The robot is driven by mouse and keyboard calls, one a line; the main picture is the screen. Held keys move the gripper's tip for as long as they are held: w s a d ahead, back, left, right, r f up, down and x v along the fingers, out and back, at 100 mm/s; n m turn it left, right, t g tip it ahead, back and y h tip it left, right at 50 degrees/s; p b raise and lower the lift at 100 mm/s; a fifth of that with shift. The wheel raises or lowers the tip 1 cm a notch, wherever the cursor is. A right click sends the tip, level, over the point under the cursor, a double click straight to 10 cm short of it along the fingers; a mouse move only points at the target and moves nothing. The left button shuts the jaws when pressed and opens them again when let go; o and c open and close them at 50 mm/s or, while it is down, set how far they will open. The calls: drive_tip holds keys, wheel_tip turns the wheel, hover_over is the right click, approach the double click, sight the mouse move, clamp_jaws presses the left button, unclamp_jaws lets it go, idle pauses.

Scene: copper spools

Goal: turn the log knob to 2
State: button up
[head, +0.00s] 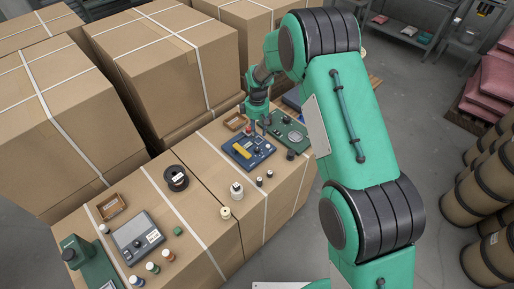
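A blue panel (249,152) with a yellow strip and small dark controls lies on the cardboard-box top, right of centre. A green panel (292,135) with a pale round part lies just beyond it to the right. I cannot tell which small part is the log knob; labels and numbers are too small to read. My gripper (256,127) points down at the far edge of the blue panel, near the green panel. Its fingers are small and partly hidden, so I cannot tell whether they are open or touching anything.
A black spool (176,178), a white spool (237,191), small dark weights, a grey scale (137,237) and wooden trays (111,206) share the box top. Tall cartons (165,65) stand behind on the left.

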sight(257, 149)
wheel_tip(257, 149, down, 11)
drive_tip(key=shift+f, duration=0.2)
idle(0.3)
clamp_jaws()
